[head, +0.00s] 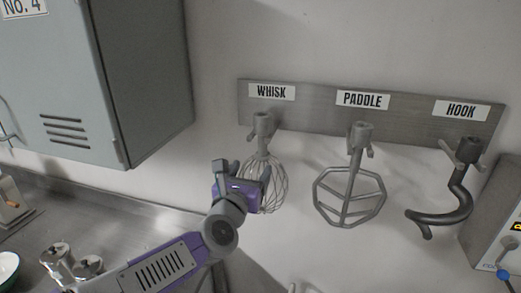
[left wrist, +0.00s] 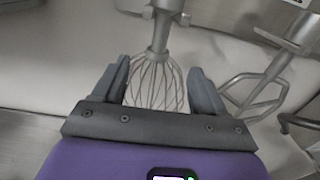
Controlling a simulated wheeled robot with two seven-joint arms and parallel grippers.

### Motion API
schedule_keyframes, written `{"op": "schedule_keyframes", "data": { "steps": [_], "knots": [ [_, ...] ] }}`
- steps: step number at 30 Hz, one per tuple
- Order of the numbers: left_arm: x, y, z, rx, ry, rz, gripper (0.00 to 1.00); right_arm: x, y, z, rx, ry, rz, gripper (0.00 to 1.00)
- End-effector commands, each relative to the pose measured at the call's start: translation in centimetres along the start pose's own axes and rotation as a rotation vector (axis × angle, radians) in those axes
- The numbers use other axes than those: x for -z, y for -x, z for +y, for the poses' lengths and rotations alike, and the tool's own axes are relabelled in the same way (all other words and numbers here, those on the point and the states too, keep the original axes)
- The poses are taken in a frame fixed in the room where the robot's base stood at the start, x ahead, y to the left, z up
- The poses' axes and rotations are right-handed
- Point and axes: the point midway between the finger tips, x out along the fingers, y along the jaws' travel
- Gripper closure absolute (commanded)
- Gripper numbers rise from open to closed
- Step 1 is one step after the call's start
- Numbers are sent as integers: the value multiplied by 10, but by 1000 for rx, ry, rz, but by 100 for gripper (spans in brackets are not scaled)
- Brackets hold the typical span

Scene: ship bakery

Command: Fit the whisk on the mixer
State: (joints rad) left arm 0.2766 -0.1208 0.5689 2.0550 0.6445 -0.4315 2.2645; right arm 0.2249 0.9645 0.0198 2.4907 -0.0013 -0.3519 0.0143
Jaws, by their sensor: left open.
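The whisk (head: 275,185) hangs on the wall rack under the label WHISK, its grey shank up and its wire cage down. My left gripper (head: 245,170) is in front of the whisk's left side and hides part of its cage. In the left wrist view the whisk (left wrist: 158,78) stands ahead, its cage showing between the two open fingers of my left gripper (left wrist: 162,85). I cannot tell whether the fingers touch it; nothing is held. The mixer cannot be made out for sure. My right gripper is not in view.
The paddle (head: 349,190) and the dark hook (head: 457,195) hang to the right on the same rack (head: 315,98). The paddle also shows in the left wrist view (left wrist: 275,75). A grey cabinet (head: 145,80) hangs at upper left above a metal counter (head: 110,210). A control box (head: 495,225) is at right.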

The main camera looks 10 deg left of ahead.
Motion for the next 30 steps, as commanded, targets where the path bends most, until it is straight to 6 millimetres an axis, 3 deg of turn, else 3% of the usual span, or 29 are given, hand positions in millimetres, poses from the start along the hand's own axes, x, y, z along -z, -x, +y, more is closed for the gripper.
{"op": "schedule_keyframes", "data": {
  "steps": [8, 18, 30],
  "knots": [
    [-1, -35, 0, 0, 2, 4, 28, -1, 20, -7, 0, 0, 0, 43],
    [1, -74, 0, 0, 2, 1, 28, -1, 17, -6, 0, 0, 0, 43],
    [1, -97, 1, -1, -1, 1, 28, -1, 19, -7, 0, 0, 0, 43]
  ]
}}
